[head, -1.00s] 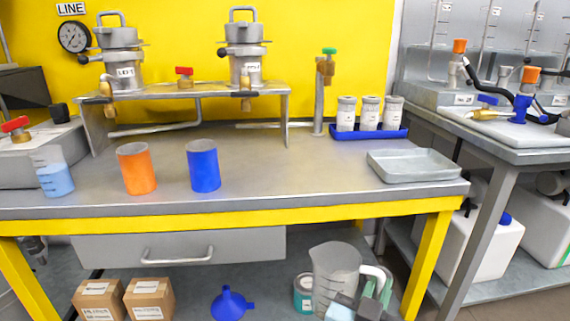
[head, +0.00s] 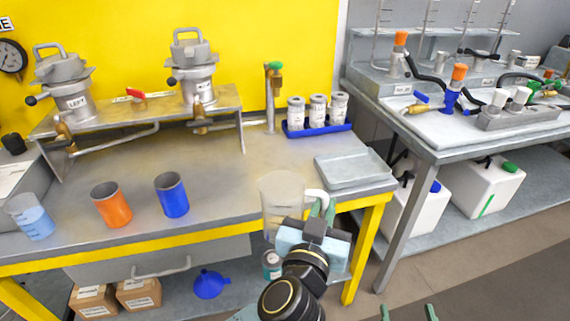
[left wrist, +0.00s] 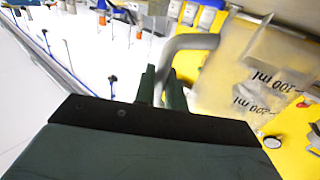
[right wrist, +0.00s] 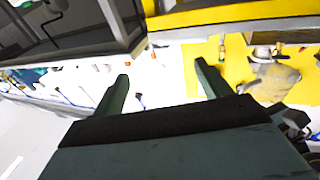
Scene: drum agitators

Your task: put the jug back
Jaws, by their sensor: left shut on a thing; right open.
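The clear measuring jug (head: 281,196) is upright in the head view, in front of the table's front edge and partly over it in the picture. My left gripper (head: 322,210) is shut on its pale handle, at the jug's right side. In the left wrist view, the jug (left wrist: 245,80) with its ml marks is right of the left fingers (left wrist: 160,88), which close around the handle. The jug looks empty. My right gripper (head: 408,313) is open and empty at the bottom of the head view; its spread fingers show in the right wrist view (right wrist: 162,85).
The steel table (head: 235,180) holds a blue-liquid beaker (head: 32,218), an orange cup (head: 112,205), a blue cup (head: 172,196) and a grey tray (head: 350,170). Bare tabletop lies between blue cup and tray. Below are boxes (head: 138,294), a blue funnel (head: 210,284) and a can (head: 271,264).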

